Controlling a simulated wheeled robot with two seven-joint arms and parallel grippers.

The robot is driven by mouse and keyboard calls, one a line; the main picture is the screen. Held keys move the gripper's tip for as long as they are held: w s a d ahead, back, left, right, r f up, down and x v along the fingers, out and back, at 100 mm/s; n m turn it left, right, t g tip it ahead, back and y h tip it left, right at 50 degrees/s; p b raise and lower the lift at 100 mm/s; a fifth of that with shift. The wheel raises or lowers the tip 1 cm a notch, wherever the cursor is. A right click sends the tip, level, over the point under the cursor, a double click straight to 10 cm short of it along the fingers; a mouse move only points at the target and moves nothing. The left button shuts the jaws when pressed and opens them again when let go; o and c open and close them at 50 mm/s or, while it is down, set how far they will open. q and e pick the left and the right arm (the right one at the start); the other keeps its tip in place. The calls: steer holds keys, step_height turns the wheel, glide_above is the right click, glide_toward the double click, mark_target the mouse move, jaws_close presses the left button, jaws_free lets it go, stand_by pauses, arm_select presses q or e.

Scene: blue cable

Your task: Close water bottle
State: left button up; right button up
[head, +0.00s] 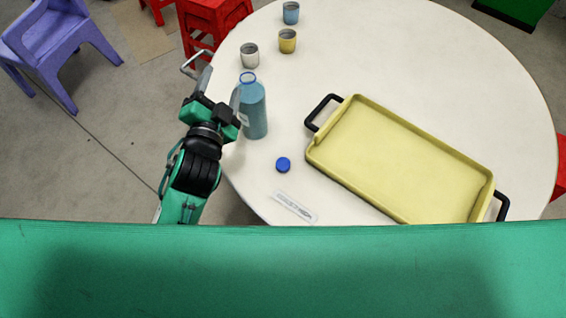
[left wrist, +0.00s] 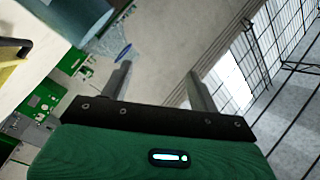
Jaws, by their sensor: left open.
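The blue water bottle (head: 254,108) stands upright near the left edge of the round table, its open mouth ringed in blue. The blue cap (head: 283,164) lies on the table, apart from the bottle, to its lower right. My left gripper (head: 218,84) is open and empty just left of the bottle, with one finger close beside it; I cannot tell if they touch. In the left wrist view the bottle (left wrist: 78,18) shows at the upper left, outside the gap between the fingers (left wrist: 157,72). My right gripper is not in view.
A yellow tray (head: 318,150) with black handles takes up the right part of the white table (head: 420,75). Blue (head: 291,12), yellow (head: 288,41) and white (head: 250,55) cups stand beyond the bottle. A small label strip (head: 295,206) lies near the front edge.

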arm_select(q)
steer(key=d+r+m+t+h, duration=0.3)
steer(key=d+r+m+h, duration=0.3)
steer(key=d+r+m, duration=0.25)
steer(key=s+d+r+m+g+h, duration=0.2)
steer(key=s+d+m+g+h, duration=0.55)
steer(key=m+g, duration=0.65)
steer(key=s+d+r+m+g+h, duration=0.2)
steer(key=s+d+m+g+h, duration=0.55)
steer(key=m, duration=1.05)
step_height(320, 180, down, 14)
steer(key=d+m+g+y, duration=0.2)
steer(key=m+g+y, duration=0.3)
steer(key=m+y, duration=0.7)
steer(key=w+a+f+m+t+y, duration=0.2)
steer(key=w+a+f+t+y, duration=0.3)
steer(key=w+a+y, duration=0.4)
steer(key=a+f+y, duration=0.1)
steer(key=a+y, duration=0.1)
steer(key=a, duration=0.1)
steer(key=shift+w+a+f+y, duration=0.2)
steer(key=shift+a+y, duration=0.1)
steer(key=shift+t, duration=0.25)
